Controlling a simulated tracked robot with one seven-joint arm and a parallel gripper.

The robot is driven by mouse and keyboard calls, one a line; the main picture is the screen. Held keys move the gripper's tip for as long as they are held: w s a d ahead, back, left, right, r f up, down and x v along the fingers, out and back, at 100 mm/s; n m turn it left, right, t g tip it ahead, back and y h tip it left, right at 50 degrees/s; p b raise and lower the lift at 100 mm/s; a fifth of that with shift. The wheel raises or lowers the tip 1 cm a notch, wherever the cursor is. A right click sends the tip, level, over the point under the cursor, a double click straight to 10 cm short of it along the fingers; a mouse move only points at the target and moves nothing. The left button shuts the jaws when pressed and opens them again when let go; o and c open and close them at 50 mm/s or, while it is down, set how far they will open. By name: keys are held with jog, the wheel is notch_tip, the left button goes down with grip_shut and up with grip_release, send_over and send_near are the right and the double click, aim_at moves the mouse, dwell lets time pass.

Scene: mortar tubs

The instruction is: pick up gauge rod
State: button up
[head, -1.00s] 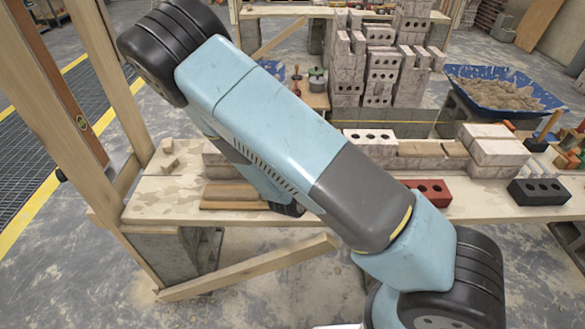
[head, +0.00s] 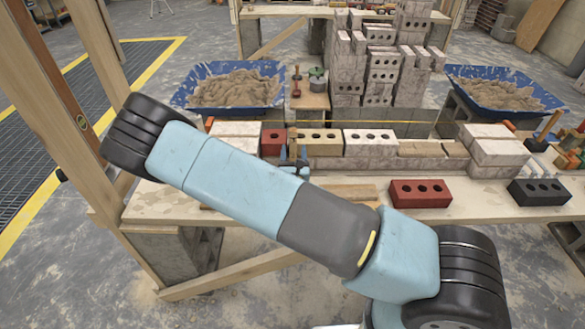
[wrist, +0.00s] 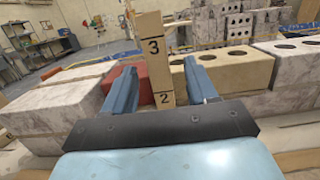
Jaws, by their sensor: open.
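The gauge rod (wrist: 153,62) is an upright pale wooden rod marked with numbers 2 and 3. It stands in front of the brick course in the wrist view. My gripper (wrist: 159,78) is open, with one blue finger to the left of the rod and one to the right. Whether the rod is fully between the fingertips or just beyond them, I cannot tell. In the head view my gripper (head: 293,160) is small beside the wall, and part of the rod (head: 293,141) shows there. The rod's lower end is hidden behind my gripper.
A red brick (head: 273,142), a tan brick (head: 318,142) and a white brick (head: 370,142) sit along the wall behind the rod. A loose red brick (head: 420,193) and a black brick (head: 539,192) lie on the bench. Blue mortar tubs (head: 186,97) stand behind.

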aim_at(293, 140)
jog(key=shift+w+r, duration=0.25)
jog(key=shift+w, duration=1.25)
jog(key=shift+w+r, duration=0.2)
jog(key=shift+w, duration=1.25)
jog(key=shift+c, duration=0.4)
grip_shut()
